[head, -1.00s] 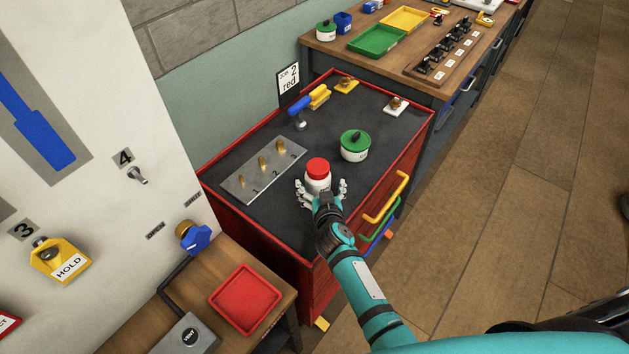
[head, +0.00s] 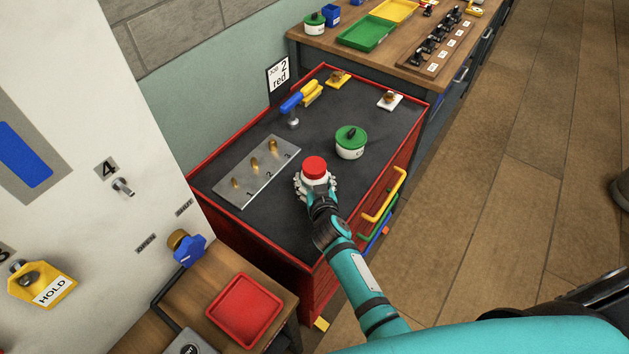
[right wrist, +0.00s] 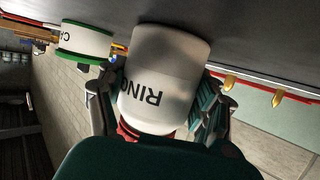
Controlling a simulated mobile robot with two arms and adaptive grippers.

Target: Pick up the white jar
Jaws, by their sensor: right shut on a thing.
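The white jar with a red lid (head: 315,168) stands on the dark mat of the red cabinet. My right gripper (head: 316,190) is shut on it, with its fingers around both sides. In the right wrist view the white jar (right wrist: 163,75) fills the space between the fingers and shows part of a label reading "RIN"; that view is upside down. The jar appears upright and at the mat; I cannot tell whether it is clear of it. My left gripper is not in view.
A white jar with a green lid (head: 350,142) stands just right of and behind the held jar. A metal plate with brass pegs (head: 257,172) lies to the left. A red tray (head: 244,309) sits on the lower bench.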

